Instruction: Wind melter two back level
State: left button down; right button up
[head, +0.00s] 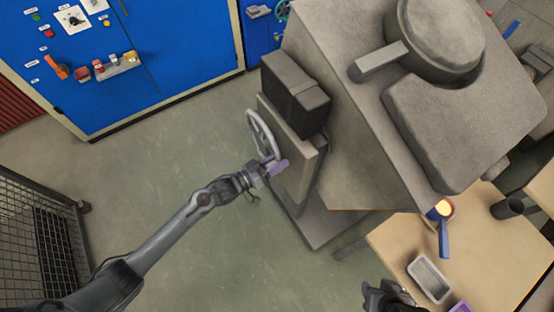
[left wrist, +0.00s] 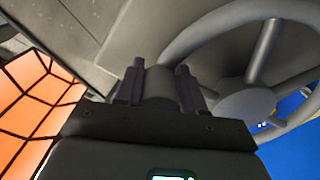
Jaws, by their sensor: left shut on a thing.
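The melter (head: 350,150) is a big grey block-shaped body with a round lid on top; it looks tilted in the head view. A grey spoked handwheel (head: 252,122) is on its left side; the wheel also fills the right of the left wrist view (left wrist: 190,42). My left gripper (head: 277,168) is at the wheel's near edge. In the left wrist view its two dark fingers (left wrist: 160,88) are closed on a grey cylindrical handle (left wrist: 158,80) beside the wheel. My right gripper (head: 388,297) is partly in view at the bottom edge; its fingers are unclear.
A blue control cabinet (head: 110,100) with knobs and an orange lever stands at upper left. A wire cage (head: 40,225) is at lower left. A wooden table (head: 480,255) at lower right holds a grey tray (head: 430,278). Floor between is clear.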

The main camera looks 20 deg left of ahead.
aim_at(259, 122)
pick_arm(q)
jog(key=r+n+p, duration=0.2)
jog(key=w+a+r+n+p, duration=0.1)
jog(key=r+n+p, duration=0.2)
jog(key=shift+w+a+r+n+p, duration=0.3)
jog(key=shift+a+p, duration=0.05)
jog(key=shift+a, duration=0.05)
jog(key=w+a+r+n+p, duration=0.2)
jog(key=n, duration=0.1)
jog(key=a+r+n+p, duration=0.1)
jog(key=n, duration=0.1)
jog(key=shift+w+a, duration=0.2)
jog(key=shift+w, duration=0.2)
jog(key=a+n, duration=0.1)
jog(key=w+n, duration=0.1)
jog(key=shift+w+a+r+n, duration=0.2)
jog(key=shift+a+n, duration=0.15)
jog(key=shift+n, duration=0.05)
jog(key=shift+w+a+r+n, duration=0.1)
jog(key=shift+w+a+n, duration=0.55)
jog(key=shift+a+n, duration=0.35)
jog(key=shift+d, duration=0.15)
jog(key=c, duration=0.8)
grip_release()
jog(key=shift+f, duration=0.2)
